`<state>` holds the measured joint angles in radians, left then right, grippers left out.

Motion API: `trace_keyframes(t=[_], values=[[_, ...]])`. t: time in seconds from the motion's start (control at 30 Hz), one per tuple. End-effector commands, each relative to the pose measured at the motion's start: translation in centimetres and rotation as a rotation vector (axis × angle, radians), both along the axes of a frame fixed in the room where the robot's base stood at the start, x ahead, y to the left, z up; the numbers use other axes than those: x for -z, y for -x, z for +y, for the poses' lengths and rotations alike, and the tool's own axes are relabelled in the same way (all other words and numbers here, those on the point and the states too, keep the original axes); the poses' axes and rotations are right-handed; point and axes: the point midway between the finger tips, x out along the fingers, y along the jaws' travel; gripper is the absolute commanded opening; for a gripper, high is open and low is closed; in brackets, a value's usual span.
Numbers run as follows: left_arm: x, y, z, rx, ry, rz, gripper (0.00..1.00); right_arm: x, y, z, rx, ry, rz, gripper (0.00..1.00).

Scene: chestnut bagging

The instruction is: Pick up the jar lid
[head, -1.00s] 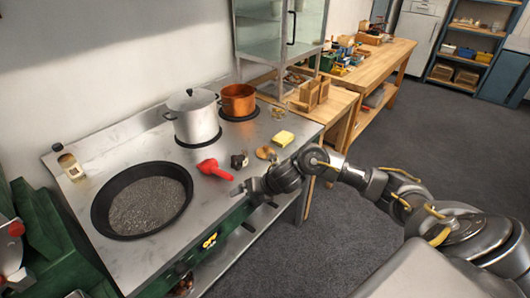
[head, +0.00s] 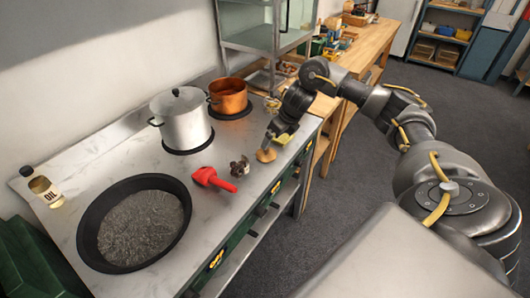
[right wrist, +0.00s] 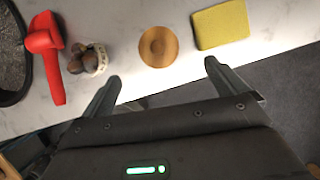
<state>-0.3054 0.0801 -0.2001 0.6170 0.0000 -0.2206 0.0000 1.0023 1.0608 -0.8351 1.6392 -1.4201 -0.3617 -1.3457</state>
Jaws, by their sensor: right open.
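My right gripper (head: 275,141) is over the counter close to the lid. In the right wrist view my right gripper (right wrist: 162,72) has its fingers spread with nothing between them, apart from the lid. My left gripper is not in view.
A yellow sponge (right wrist: 220,25) lies right of the lid.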

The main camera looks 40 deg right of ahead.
Motion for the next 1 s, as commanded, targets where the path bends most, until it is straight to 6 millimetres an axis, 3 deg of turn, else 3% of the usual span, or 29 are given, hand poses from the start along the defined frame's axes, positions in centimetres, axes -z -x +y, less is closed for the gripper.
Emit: trace_keyframes(t=[0.1, 0.2, 0.53, 0.8, 1.0], values=[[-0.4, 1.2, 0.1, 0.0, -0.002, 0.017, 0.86, 1.9, -0.6, 0.2, 0.003, 0.0, 0.005, 0.98], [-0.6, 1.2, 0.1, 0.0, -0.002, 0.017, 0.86, 3.1, -1.2, 0.3, 0.002, -0.002, 0.003, 0.98], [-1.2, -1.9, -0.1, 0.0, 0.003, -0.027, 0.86, 4.4, -1.7, 0.3, 0.005, 0.0, 0.003, 0.98], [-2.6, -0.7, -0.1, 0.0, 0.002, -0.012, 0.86, 7.8, -3.5, 0.9, 0.006, -0.002, 0.003, 0.98], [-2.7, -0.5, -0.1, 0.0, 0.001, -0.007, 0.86, 8.7, -3.9, 0.9, 0.004, 0.0, 0.0, 0.98]])
